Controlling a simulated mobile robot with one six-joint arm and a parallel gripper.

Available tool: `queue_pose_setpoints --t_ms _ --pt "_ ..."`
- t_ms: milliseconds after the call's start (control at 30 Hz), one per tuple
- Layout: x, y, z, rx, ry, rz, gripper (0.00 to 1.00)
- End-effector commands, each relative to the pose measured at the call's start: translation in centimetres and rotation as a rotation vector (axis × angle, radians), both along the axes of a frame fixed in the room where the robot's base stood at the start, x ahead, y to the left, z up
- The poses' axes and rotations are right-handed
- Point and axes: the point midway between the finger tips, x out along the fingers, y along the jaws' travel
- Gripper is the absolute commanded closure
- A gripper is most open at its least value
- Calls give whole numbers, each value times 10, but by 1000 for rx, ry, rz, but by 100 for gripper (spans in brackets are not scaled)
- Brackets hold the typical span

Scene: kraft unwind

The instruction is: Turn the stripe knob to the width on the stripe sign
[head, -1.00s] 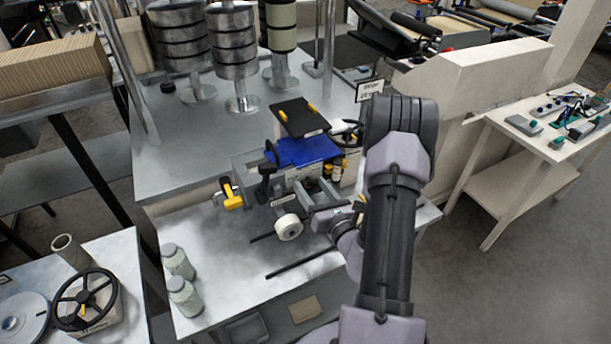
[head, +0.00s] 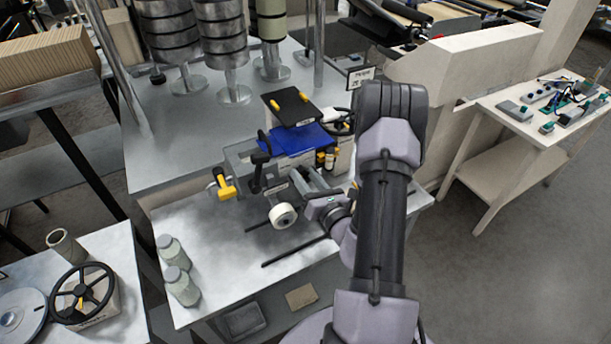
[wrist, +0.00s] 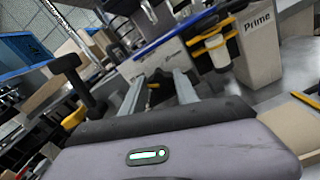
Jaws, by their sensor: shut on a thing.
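The stripe sign (head: 362,77) is a small white card on a post behind the machine; its small print is hard to read. In the wrist view, a small dark knob with a yellow mark (wrist: 153,91) sits between my fingers, on the pale front of the machine. My gripper (head: 288,178) is at the machine's front, below the blue tray, and is shut on this knob; it also shows in the wrist view (wrist: 158,80). In the head view my fingers and wrist hide the knob. Its scale and setting cannot be read.
A white roller (head: 283,215) stands close to my gripper. A black lever (wrist: 80,88) is just left of my fingers, and a yellow-handled crank (head: 224,184) is further left. The blue tray (head: 295,140) is above.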

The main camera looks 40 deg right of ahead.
Motion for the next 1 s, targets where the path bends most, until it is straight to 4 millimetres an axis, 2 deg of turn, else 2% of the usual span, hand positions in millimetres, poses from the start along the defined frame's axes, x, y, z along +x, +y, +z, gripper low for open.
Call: queue_pose_setpoints --t_ms 700,1000 --pt "0 -3 2 609 -149 0 100" --pt "0 -4 0 808 -198 1 100"
